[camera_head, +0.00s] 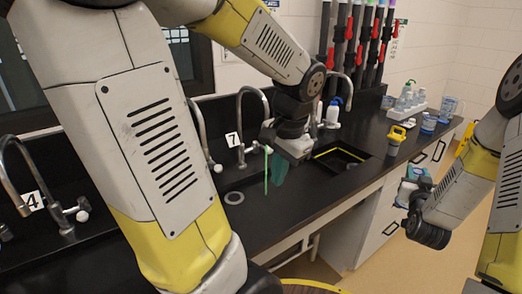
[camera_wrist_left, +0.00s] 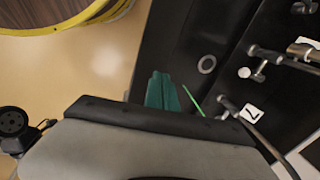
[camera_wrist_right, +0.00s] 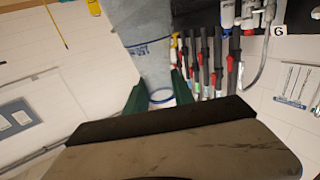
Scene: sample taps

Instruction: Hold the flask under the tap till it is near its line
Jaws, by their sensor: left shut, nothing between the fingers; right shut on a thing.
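The tap marked 7 (camera_head: 240,112) stands at the back of the black bench. A thin bright green vertical line (camera_head: 266,172), which looks like a running stream, hangs in front of it; it also shows in the left wrist view (camera_wrist_left: 193,101). My left gripper (camera_head: 279,170) is shut and empty beside this line, its green fingers together (camera_wrist_left: 160,92). My right gripper (camera_head: 417,172) is shut on the flask (camera_head: 406,188), off the bench's front edge and away from the tap. The right wrist view shows the blue-grey flask (camera_wrist_right: 145,50) between the fingers; its fill is unclear.
A tap marked 4 (camera_head: 45,205) stands at left. A ring-shaped drain (camera_head: 234,198) lies near tap 7. A black sink (camera_head: 342,158), a yellow item (camera_head: 395,140), bottles and blue beakers (camera_head: 429,121) occupy the right of the bench. The floor in front is open.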

